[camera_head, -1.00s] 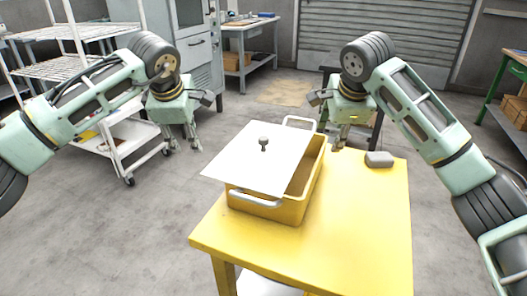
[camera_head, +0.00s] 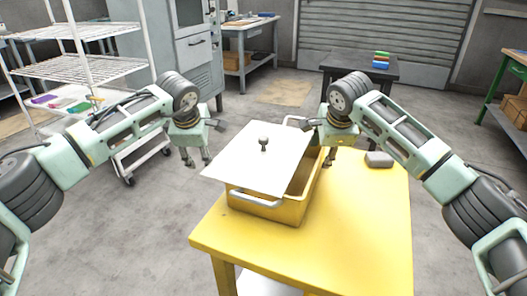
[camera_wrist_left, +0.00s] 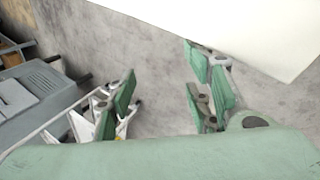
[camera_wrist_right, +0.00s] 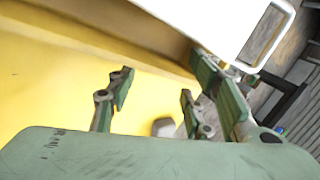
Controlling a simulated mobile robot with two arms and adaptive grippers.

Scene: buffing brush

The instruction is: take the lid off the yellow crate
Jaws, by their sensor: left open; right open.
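The yellow crate (camera_head: 266,207) stands on the yellow table (camera_head: 370,225). Its white lid (camera_head: 245,165) with a dark round knob (camera_head: 263,143) lies askew on it, overhanging the left side and leaving the right part of the crate open. My left gripper (camera_head: 197,160) is open and empty, left of the lid and off the table; the lid's edge (camera_wrist_left: 230,25) crosses the top of the left wrist view. My right gripper (camera_head: 329,158) is open and empty by the crate's far right side. In the right wrist view the lid (camera_wrist_right: 200,20) shows past its fingers (camera_wrist_right: 150,105).
A grey block (camera_head: 379,159) lies on the table right of the crate. White handles stand at the crate's near end (camera_head: 257,200) and far end (camera_head: 296,121). A white wire shelf cart (camera_head: 90,75) stands at left. A dark table with coloured blocks (camera_head: 381,60) is behind.

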